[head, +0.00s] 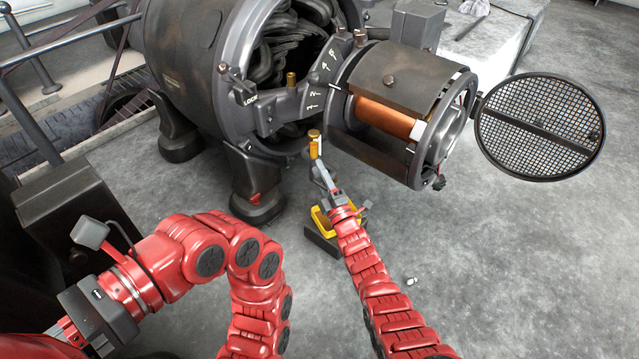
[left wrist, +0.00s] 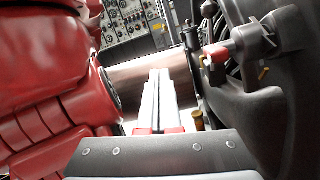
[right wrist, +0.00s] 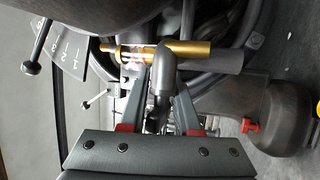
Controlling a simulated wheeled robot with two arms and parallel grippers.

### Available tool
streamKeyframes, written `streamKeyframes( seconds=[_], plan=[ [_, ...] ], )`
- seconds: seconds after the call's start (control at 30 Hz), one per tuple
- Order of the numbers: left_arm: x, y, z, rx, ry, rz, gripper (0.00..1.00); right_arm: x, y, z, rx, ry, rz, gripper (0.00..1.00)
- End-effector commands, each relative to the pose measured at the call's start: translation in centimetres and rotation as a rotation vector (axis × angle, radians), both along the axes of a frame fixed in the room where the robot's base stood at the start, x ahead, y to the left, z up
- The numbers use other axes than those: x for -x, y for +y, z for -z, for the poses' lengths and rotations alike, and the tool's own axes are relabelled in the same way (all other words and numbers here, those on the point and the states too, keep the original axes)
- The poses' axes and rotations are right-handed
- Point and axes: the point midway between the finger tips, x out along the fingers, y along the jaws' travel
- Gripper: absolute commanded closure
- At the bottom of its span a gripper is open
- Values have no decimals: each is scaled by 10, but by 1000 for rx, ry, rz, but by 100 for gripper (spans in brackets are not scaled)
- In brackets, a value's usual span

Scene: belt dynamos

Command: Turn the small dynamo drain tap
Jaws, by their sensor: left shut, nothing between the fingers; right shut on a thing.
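A brass tap (head: 314,143) with a grey fitting stands under the dynamo frame in the head view. In the right wrist view its brass cylinder (right wrist: 180,49) lies across the picture, above a grey rounded piece (right wrist: 160,72). My right gripper (head: 325,172) reaches it from below, and its two fingers (right wrist: 160,98) are shut on the grey piece. The exact contact is partly hidden. My left gripper (head: 68,328) is at the lower left, far from the tap; in the left wrist view its fingers (left wrist: 160,78) are together and empty.
The large dynamo (head: 190,60) stands at the upper left, with a red fitting (right wrist: 250,125) by its foot. The copper-coiled unit (head: 400,110) and round mesh cover (head: 540,126) are at the right. Open floor lies right.

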Motion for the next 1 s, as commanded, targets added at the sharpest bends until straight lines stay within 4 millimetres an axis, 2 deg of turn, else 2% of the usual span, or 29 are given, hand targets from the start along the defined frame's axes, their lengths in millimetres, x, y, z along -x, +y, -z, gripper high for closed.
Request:
streamKeyframes(
  seconds=[0.03, 0.4, 0.43, 0.53, 0.83, 1.0],
  plan=[
    [0, -1, 6, 2, 26, -19, 100, 2, 5, -2, -15, -17, -9, 100],
    [0, -2, 3, 0, 51, -37, 100, 3, 6, -5, -23, -20, -12, 100],
    [0, -2, 3, 0, 51, -37, 100, 3, 6, -5, -23, -20, -12, 63],
    [0, -2, 3, 0, 51, -37, 100, 3, 6, -5, -21, -18, -11, 45],
    [0, -2, 2, 0, 45, -32, 100, 3, 2, -1, -18, -11, -6, 44],
    [-1, -1, -11, -5, -21, 17, 100, 19, -8, 3, -17, -7, -4, 44]
  ],
)
